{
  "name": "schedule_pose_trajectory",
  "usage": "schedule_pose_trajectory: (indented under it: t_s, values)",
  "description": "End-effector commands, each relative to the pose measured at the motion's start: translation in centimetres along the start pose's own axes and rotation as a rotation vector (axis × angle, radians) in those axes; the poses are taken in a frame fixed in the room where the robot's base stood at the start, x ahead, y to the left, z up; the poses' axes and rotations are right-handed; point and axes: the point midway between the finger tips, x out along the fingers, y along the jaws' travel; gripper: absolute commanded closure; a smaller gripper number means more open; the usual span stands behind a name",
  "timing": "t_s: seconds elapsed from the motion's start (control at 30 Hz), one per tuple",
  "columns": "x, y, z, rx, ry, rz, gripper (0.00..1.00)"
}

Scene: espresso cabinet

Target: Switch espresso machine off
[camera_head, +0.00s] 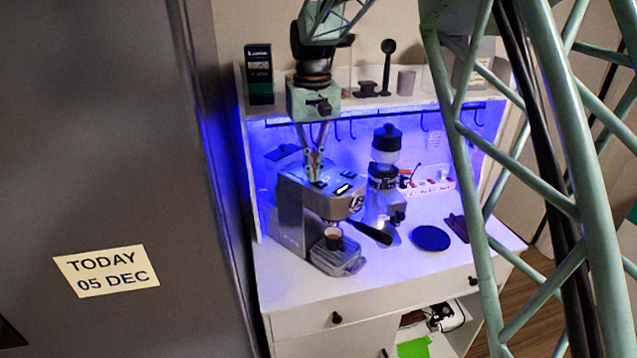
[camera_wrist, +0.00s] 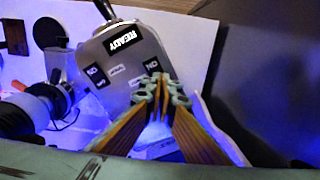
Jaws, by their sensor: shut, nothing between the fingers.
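The grey espresso machine (camera_head: 292,215) stands on the left of the white counter. In the wrist view its top (camera_wrist: 120,55) carries a dark READY label (camera_wrist: 122,38), two dark labels that seem to read ON, a left one (camera_wrist: 95,76) and a right one (camera_wrist: 152,66), and small white labels. My gripper (camera_head: 316,180) points down over the machine's top, fingers together and empty. In the wrist view its fingertips (camera_wrist: 162,88) are close to the right ON label. I cannot tell whether they touch the machine. A small cup (camera_head: 333,239) stands under the spout.
A coffee grinder (camera_head: 385,175) stands to the machine's right, with a power strip (camera_head: 430,186) behind and a round dark mat (camera_head: 430,238) further right. The portafilter handle (camera_head: 373,233) sticks out rightward. A shelf (camera_head: 350,104) above holds a dark box (camera_head: 259,73). The counter's front right is clear.

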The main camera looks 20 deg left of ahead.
Motion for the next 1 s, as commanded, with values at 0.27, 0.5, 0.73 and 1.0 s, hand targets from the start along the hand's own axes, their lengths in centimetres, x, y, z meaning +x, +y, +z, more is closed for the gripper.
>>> schedule_pose_trajectory:
  t_s: [0.27,0.5,0.73,1.0]
  values:
    - [0.3,0.0,0.0,0.000,0.000,0.000,1.00]
    - [-0.1,0.0,0.0,0.000,-0.001,0.000,1.00]
    - [-1.2,0.0,0.0,0.000,0.000,0.000,1.00]
    - [-2.5,0.0,0.0,0.000,0.000,0.000,1.00]
